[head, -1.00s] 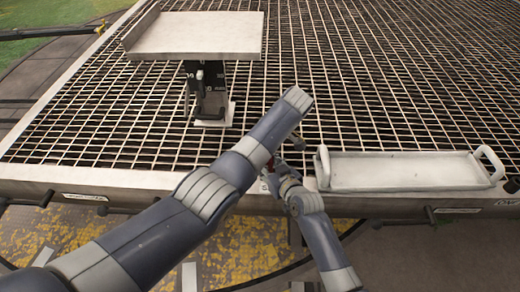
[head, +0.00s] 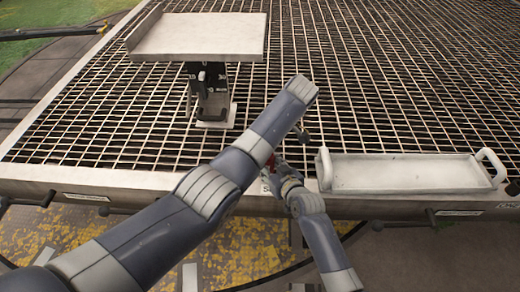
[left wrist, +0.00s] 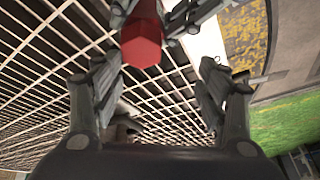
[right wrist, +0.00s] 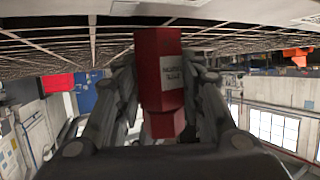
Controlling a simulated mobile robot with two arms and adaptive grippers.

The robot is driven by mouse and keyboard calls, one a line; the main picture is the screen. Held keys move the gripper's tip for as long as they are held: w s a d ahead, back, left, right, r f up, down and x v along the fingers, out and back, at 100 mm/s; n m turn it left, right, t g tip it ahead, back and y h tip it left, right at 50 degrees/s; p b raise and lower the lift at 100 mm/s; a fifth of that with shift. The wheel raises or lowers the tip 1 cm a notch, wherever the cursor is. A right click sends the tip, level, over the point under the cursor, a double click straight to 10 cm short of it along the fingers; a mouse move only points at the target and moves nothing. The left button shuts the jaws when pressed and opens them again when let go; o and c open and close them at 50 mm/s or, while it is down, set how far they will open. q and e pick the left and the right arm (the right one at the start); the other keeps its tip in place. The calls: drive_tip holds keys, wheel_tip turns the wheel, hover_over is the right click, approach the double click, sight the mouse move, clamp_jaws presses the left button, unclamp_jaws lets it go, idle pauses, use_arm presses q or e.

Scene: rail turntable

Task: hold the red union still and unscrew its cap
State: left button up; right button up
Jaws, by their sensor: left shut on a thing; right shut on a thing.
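The red union shows in the right wrist view (right wrist: 162,70) as an upright angular body with a pale label and a narrower lower end. In the left wrist view its six-sided red end (left wrist: 143,50) shows at the top. My right gripper (right wrist: 163,95) is shut on the union, one finger on each side. I cannot tell which part is the cap.
A white tray with handles (head: 408,184) lies at the grating's front edge, just right of my grippers. A pale raised platform (head: 200,48) on a dark stand is at the back left. The metal grating (head: 400,90) is otherwise mostly bare.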

use_arm(q)
drive_tip(key=shift+m+h, duration=0.3)
drive_tip(key=shift+m, duration=0.1)
drive_tip(key=d, duration=0.1)
drive_tip(key=d+r, duration=0.1)
drive_tip(key=d, duration=0.1)
drive_tip(key=shift+s+d+r, duration=0.3)
drive_tip(key=shift+s+d, duration=0.05)
drive_tip(key=shift+d, duration=0.05)
drive_tip(key=m+h, duration=0.2)
drive_tip(key=m, duration=0.5)
drive_tip(key=m+h, duration=0.3)
drive_tip(key=m, duration=0.5)
drive_tip(key=m+h, duration=0.3)
drive_tip(key=m, duration=0.5)
drive_tip(key=shift+s+a+f, duration=0.15)
drive_tip(key=shift+s, duration=0.2)
